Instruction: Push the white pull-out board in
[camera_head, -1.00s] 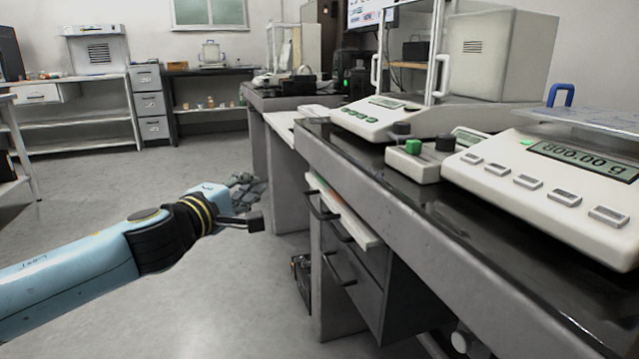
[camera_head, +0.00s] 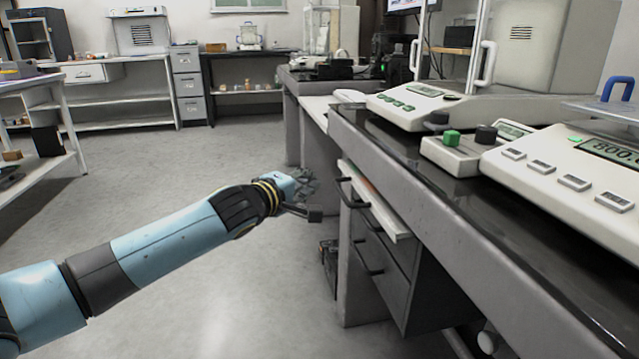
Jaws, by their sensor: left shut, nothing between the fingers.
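The white pull-out board (camera_head: 373,201) sticks out from under the top of the grey bench on the right, above the dark-handled drawers. Its long front edge shows, and something orange lies on it near the far end. My left gripper (camera_head: 314,211) is shut and empty. It is just left of the board's far end in the picture, in front of the bench side. I see a gap between them and no contact. My right gripper is out of view.
The bench top (camera_head: 440,190) carries white balances (camera_head: 590,160) and a small box with a green knob (camera_head: 455,145). Black drawer handles (camera_head: 360,250) jut out below the board. The floor (camera_head: 200,190) to the left is clear.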

